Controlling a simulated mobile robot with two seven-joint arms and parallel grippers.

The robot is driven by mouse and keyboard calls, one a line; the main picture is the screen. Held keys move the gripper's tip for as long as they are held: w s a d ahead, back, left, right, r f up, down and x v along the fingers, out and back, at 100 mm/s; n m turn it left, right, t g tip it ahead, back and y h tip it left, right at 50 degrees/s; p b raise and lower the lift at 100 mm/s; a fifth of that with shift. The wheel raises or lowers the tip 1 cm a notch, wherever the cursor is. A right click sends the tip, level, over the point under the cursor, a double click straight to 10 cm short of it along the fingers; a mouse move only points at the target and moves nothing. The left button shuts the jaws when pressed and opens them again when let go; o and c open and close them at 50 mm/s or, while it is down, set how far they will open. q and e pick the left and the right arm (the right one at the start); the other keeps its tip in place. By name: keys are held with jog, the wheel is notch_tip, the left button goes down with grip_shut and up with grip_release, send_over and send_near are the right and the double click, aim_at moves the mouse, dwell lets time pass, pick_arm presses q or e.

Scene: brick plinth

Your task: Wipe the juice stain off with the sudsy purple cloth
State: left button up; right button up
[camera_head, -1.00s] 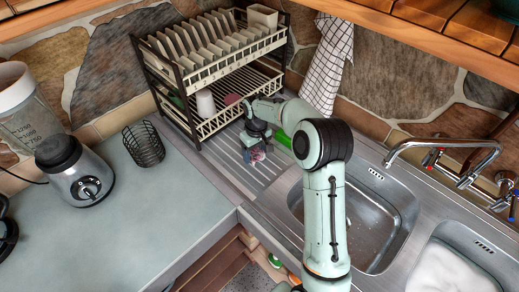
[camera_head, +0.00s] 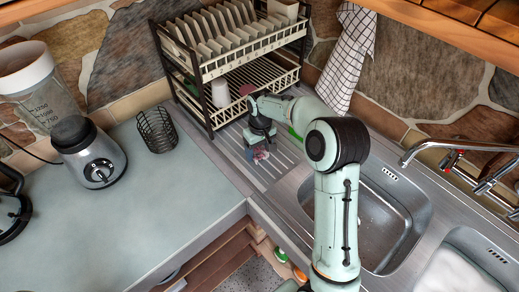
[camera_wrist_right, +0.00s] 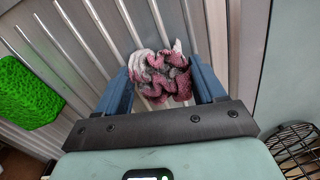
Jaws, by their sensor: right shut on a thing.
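The purple cloth (camera_head: 261,155) is bunched up, with pale patches that look like suds. It also shows in the right wrist view (camera_wrist_right: 162,76), between the two blue fingers. My right gripper (camera_head: 262,143) points down over the ribbed metal drainboard (camera_head: 283,162) and is shut on the cloth; in the wrist view the gripper (camera_wrist_right: 160,82) has cloth filling the space between its fingers. The cloth is at or just above the ribs; I cannot tell if it presses on them. I see no juice stain; the cloth and gripper may hide it. My left gripper is not in view.
A dish rack (camera_head: 210,110) stands behind the gripper. A green sponge (camera_wrist_right: 28,92) lies to one side of the cloth. A wire basket (camera_head: 157,130) and a blender (camera_head: 88,152) stand on the left counter. The sink (camera_head: 385,225) is at the right, beyond my arm.

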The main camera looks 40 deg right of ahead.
notch_tip(320, 180, up, 6)
jog(key=shift+w+f+p, duration=0.1)
jog(key=shift+p, duration=0.9)
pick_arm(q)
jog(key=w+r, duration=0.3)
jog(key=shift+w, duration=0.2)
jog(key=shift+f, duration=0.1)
pick_arm(e)
jog(key=shift+r, duration=1.55)
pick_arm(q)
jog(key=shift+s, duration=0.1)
